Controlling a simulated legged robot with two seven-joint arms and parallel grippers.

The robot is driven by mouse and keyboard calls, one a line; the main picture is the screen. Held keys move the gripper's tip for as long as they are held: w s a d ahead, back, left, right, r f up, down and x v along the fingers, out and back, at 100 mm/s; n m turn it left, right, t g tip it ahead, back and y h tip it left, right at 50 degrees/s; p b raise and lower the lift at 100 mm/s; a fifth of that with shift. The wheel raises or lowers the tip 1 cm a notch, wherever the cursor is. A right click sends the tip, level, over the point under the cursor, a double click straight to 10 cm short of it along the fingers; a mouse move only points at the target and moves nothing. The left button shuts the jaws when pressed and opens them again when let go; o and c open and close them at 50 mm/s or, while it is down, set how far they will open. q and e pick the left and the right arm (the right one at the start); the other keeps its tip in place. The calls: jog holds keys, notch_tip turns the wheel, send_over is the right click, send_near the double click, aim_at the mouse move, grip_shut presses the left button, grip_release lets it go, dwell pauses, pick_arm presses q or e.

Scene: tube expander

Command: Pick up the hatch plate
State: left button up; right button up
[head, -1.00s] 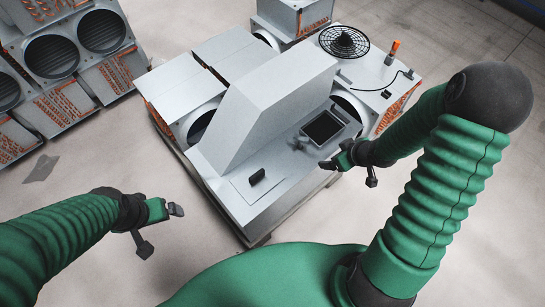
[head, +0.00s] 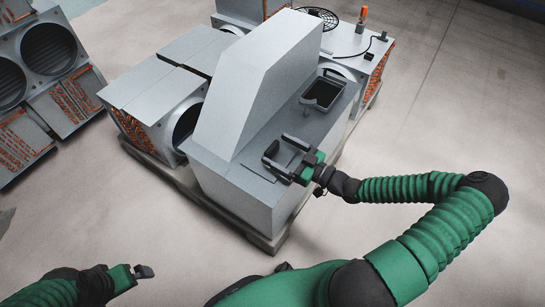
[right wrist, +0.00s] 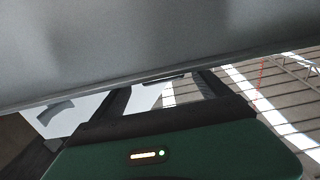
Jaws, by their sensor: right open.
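In the right wrist view the open fingers (right wrist: 160,90) reach toward a grey surface that fills the top. My left gripper (head: 145,272) is low at the left, away from the plate, with one finger showing.
The grey housing (head: 225,195) stands on a pallet (head: 262,243). A black-rimmed tray (head: 322,92) sits on it above my right gripper. Duct units (head: 45,60) stand at left. The floor in front is clear.

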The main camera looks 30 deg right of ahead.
aim_at(263, 143)
jog(key=b+x, duration=0.1)
jog(key=x, duration=0.1)
jog(key=b+x, duration=0.1)
jog(key=x, duration=0.2)
jog(key=shift+a+b, duration=0.35)
jog(key=shift+w+r, duration=0.1)
jog(key=shift+w, duration=0.25)
jog(key=shift+d, duration=0.1)
jog(key=shift+r, duration=0.1)
jog(key=c, duration=1.8)
jog(key=shift+r, duration=0.1)
notch_tip(263, 143, up, 4)
jog(key=p, duration=0.3)
jog(key=shift+r+p, duration=0.1)
jog(key=shift+p, duration=0.2)
jog(key=s+d+p, duration=0.4)
jog(key=s+d, duration=0.6)
jog(key=d, duration=0.2)
jog(key=shift+s+r, duration=0.2)
jog(key=shift+r, duration=0.05)
